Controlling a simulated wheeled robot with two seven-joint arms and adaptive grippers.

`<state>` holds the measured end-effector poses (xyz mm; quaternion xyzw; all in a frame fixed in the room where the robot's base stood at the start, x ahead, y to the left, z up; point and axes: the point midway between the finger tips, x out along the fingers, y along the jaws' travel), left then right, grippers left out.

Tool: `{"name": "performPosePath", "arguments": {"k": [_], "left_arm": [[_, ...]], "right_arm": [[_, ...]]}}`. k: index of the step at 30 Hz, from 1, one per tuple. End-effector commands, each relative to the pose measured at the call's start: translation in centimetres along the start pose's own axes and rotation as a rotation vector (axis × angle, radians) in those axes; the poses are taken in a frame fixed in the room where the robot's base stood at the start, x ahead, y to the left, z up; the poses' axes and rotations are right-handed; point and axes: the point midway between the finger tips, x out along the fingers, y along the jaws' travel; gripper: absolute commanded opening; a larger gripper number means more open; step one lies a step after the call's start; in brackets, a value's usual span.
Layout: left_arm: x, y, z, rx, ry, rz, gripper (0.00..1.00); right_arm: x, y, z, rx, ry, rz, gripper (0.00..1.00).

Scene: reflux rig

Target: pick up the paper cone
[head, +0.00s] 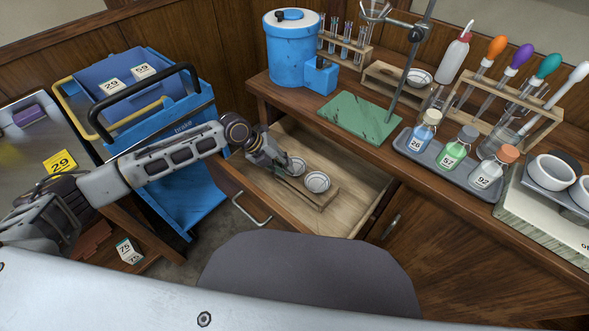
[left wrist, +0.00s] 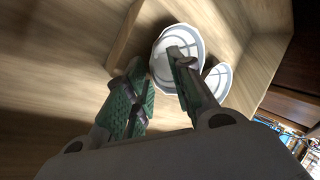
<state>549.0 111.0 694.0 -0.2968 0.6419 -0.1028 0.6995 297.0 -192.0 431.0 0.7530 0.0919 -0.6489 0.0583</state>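Two white, round, ribbed items that look like paper cones sit side by side on a small wooden holder (head: 322,202) in the open drawer (head: 352,166). The right cone (head: 317,182) shows clear in the head view. The left cone (head: 298,167) is partly covered by my left gripper (head: 284,166), which reaches down into the drawer. In the left wrist view my left gripper (left wrist: 156,66) has its fingers apart. One finger overlaps the nearer cone (left wrist: 163,60); I cannot tell if it touches. The other cone (left wrist: 218,80) lies just beyond that finger. My right gripper is out of view.
The bench holds a similar white cone (head: 419,77) on a wooden rack, a green mat (head: 360,117), a blue canister (head: 293,62) and a tray of bottles (head: 408,150). A blue cart (head: 180,180) stands left of the drawer. The drawer's right part is bare.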

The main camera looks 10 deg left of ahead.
Motion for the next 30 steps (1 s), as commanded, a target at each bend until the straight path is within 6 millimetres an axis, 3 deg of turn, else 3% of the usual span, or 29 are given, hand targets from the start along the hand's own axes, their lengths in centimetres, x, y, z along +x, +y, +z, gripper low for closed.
{"name": "performPosePath", "arguments": {"k": [5, 11, 23, 30], "left_arm": [[0.0, 0.0, 0.0, 0.000, 0.000, 0.000, 0.24], [0.0, 0.0, 0.0, 0.000, 0.000, 0.000, 0.04], [-0.1, 0.0, 0.0, 0.000, 0.000, 0.000, 0.03], [-1.1, -0.7, 0.1, 0.001, -0.001, 0.000, 0.03]], "right_arm": [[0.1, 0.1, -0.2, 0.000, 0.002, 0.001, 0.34], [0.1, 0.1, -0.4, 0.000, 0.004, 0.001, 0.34], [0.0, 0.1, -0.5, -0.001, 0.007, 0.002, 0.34], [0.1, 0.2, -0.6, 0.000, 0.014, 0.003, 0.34]]}}
